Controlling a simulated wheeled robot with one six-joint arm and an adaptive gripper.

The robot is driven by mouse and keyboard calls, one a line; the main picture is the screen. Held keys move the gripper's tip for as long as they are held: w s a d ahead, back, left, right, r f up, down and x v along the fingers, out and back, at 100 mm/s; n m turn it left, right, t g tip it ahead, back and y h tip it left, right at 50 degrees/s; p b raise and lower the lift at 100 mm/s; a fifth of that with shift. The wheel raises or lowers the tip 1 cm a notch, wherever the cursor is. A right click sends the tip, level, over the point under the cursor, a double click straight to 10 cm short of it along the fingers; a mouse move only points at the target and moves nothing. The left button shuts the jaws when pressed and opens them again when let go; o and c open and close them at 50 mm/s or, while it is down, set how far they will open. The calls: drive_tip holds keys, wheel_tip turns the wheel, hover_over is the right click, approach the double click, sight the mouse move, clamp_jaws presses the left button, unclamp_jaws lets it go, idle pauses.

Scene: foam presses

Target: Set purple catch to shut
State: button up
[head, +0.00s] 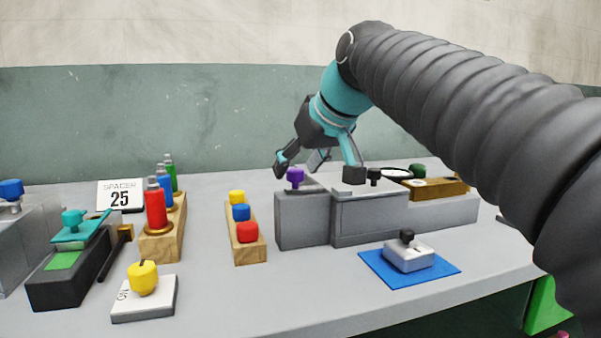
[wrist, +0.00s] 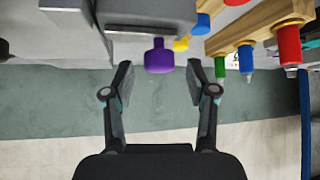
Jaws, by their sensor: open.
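The purple catch (head: 295,176) is a small purple knob on the top left end of a grey block (head: 303,220). I cannot tell whether a finger touches the knob. The catch's position, shut or not, is not clear from these views.
A wooden rack with red, blue and yellow knobs (head: 247,232) stands left of the grey block. A black knob (head: 374,174) rises from the block's right part. A grey device on a blue mat (head: 372,262) lies in front. A wooden rack with bottles (head: 160,245) is further left.

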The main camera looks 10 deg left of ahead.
drive_tip(key=shift+x, duration=1)
clamp_jaws()
